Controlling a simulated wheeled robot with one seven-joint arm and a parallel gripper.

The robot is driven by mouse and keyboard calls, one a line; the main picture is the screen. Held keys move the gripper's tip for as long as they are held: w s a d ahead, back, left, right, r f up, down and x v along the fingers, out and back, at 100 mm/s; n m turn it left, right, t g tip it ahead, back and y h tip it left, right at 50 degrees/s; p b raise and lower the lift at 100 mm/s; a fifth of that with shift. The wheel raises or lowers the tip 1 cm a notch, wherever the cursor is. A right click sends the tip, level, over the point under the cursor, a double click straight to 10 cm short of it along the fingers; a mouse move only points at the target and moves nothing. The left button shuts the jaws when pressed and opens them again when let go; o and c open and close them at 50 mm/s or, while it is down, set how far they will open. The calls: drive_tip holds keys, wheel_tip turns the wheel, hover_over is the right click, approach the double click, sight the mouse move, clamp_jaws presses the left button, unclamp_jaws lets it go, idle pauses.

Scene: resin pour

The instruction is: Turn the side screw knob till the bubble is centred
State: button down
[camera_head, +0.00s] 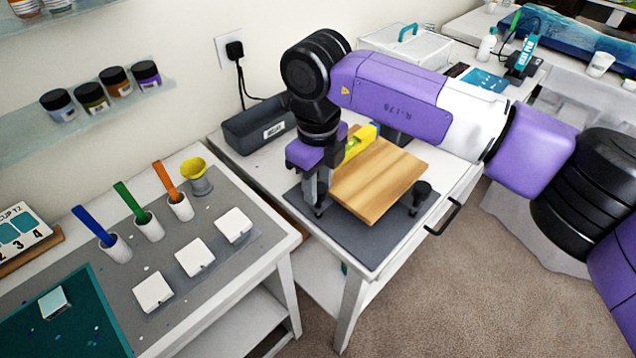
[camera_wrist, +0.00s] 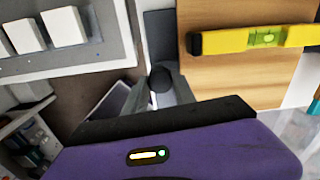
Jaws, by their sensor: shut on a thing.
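A wooden board (camera_head: 382,183) sits raised on a dark levelling base (camera_head: 362,239) on the white table. A yellow spirit level (camera_head: 358,142) lies on the board; it also shows in the wrist view (camera_wrist: 262,38), where its green vial is visible but the bubble's exact position is too small to judge. My gripper (camera_head: 318,205) points down at the board's left front corner, shut on a black screw knob (camera_wrist: 160,78), partly hidden between the fingers. Another black knob (camera_head: 422,190) stands at the board's right side, apart from my gripper.
A dark grey box (camera_head: 258,127) stands behind, left of the board. The left table holds white square blocks (camera_head: 195,257), cups with coloured sticks (camera_head: 149,226) and a yellow funnel cup (camera_head: 197,178). A drawer handle (camera_head: 443,217) juts out at the right table's front.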

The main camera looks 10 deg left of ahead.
drive_tip(key=m, duration=0.5)
drive_tip(key=shift+f, duration=0.1)
drive_tip(key=m, duration=0.5)
drive_tip(key=shift+s+f+b, duration=0.1)
drive_tip(key=shift+b, duration=0.25)
drive_tip(key=shift+m, duration=0.4)
drive_tip(key=c, duration=1)
unclamp_jaws()
drive_tip(key=shift+r, duration=0.6)
wheel_tip(320, 180, up, 7)
drive_tip(key=shift+a+f+b, duration=0.1)
drive_tip(key=shift+f+b, duration=0.05)
drive_tip(key=shift+b, duration=0.4)
